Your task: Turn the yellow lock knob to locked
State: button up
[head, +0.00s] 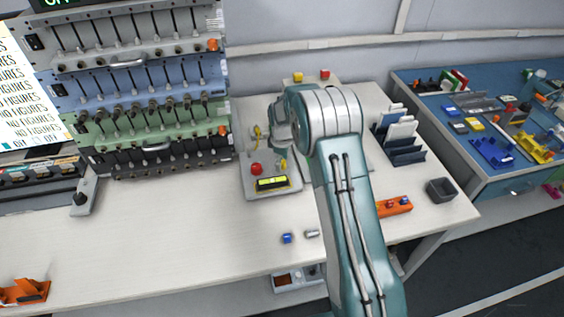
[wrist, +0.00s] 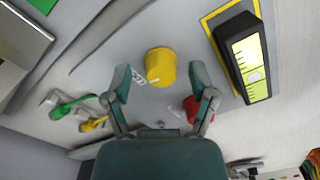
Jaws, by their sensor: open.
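The yellow lock knob (wrist: 160,67) stands on a grey panel in the wrist view, with a small white mark on its lower side. My gripper (wrist: 160,74) is open, one finger on each side of the knob with visible gaps in the picture. I cannot tell the height of the fingertips over the panel. White printing lies left of the knob, too small to read. In the head view the knob (head: 283,164) shows as a small yellow spot beside my arm on the grey control box (head: 257,191); my fingers are hidden there.
A red button (wrist: 192,110) sits close to the right finger. A yellow-lit display (wrist: 250,67) stands right of the knob. Green (wrist: 75,106) and yellow (wrist: 93,124) levers lie left. A rack of cell trays (head: 150,85) stands left of the box; the front bench (head: 180,230) is mostly clear.

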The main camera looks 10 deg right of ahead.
jog(key=shift+f, duration=0.3)
grip_shut()
